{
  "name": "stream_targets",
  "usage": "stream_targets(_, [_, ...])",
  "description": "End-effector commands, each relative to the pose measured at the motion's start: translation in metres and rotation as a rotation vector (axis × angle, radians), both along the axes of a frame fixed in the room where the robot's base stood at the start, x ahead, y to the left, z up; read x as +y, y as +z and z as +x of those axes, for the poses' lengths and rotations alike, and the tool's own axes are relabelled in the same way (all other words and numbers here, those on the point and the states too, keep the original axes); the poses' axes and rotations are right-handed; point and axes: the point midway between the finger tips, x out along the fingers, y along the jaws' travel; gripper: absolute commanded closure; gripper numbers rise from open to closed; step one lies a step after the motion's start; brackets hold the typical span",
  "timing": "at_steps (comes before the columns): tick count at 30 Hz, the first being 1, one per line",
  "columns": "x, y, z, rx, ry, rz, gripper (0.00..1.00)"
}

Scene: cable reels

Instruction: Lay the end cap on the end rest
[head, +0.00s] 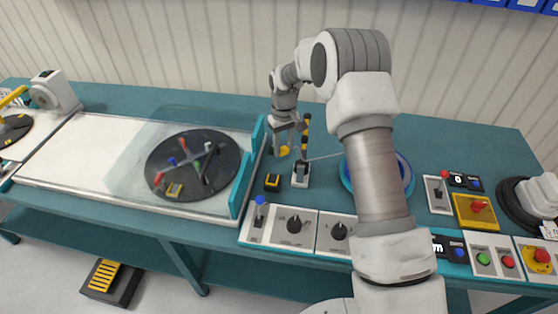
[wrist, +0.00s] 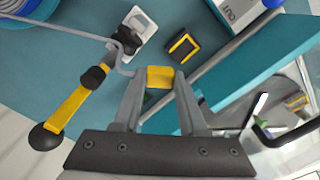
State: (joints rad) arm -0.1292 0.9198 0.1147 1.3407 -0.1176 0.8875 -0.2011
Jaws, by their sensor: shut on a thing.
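My gripper (head: 281,142) is shut on a small yellow block, the end cap (wrist: 160,77), held between its fingertips. In the head view the end cap (head: 285,151) shows partly below the fingers. The end rest (head: 272,182) is a small black holder with yellow edges on the bench, nearer the front than my gripper. In the wrist view the end rest (wrist: 183,47) lies beyond the fingertips, apart from the end cap, and looks empty. The height of the cap above the bench is hard to tell.
A yellow-and-black lever (wrist: 70,105) stands beside my gripper, near a white-and-black switch unit (head: 301,174). A thin grey rod (wrist: 62,32) ends in a hook close to one finger. A teal-edged guard (head: 241,183) and dark turntable (head: 200,182) lie left. A blue reel (head: 405,170) is right.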

Motion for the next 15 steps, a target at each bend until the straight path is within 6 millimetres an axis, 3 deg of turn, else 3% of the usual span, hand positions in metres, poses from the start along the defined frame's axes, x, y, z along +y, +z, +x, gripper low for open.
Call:
stream_targets(7, [0.001, -0.001, -0.001, 0.0, 0.024, 0.0, 1.0])
stream_targets(15, [0.012, -0.007, -0.01, 0.0, 0.307, 0.001, 1.0])
